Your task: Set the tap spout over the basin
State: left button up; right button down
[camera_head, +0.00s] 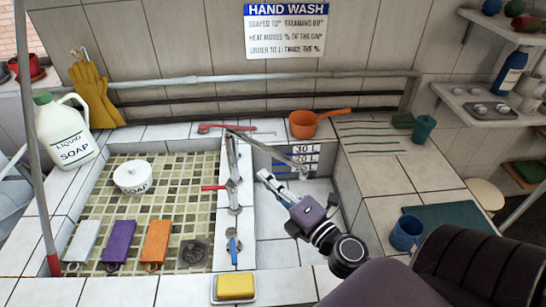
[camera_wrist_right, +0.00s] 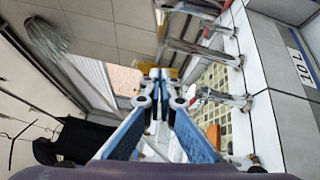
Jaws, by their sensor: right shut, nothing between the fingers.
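The silver tap spout (camera_head: 268,144) is a long thin tube. It slants from the top of the tap post on the divider out over the right-hand basin (camera_head: 322,190), its free end near the depth marks. The tap has a red lever (camera_head: 214,187) and a blue lever (camera_head: 233,248) along the divider. My right gripper (camera_head: 264,177) is shut and empty, just right of the divider and below the spout, apart from it in the picture. In the right wrist view my gripper (camera_wrist_right: 154,76) has its tips together, with metal tap pipes (camera_wrist_right: 200,50) to their right. My left gripper is not in view.
An orange pan (camera_head: 312,122) stands on the back ledge. A yellow sponge (camera_head: 235,287) lies at the front, and a blue mug (camera_head: 406,233) stands at right.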

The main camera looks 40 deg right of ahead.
aim_at(283, 157)
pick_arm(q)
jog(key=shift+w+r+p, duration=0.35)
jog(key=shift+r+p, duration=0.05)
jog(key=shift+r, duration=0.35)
pick_arm(e)
jog(key=w+d, duration=0.1)
jog(key=d, duration=0.1)
jog(key=w+d+r, duration=0.1)
jog(key=shift+w+d, duration=0.3)
jog(key=shift+d, duration=0.05)
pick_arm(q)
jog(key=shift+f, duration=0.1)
pick_arm(e)
jog(key=shift+f, duration=0.1)
jog(key=d+y, duration=0.1)
jog(key=d, duration=0.1)
jog(key=w+d+n+y+b, duration=0.1)
jog(key=d, duration=0.1)
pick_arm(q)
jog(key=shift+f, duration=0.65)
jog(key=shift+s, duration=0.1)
pick_arm(e)
jog(key=shift+s+a, duration=0.1)
jog(key=shift+a, duration=0.05)
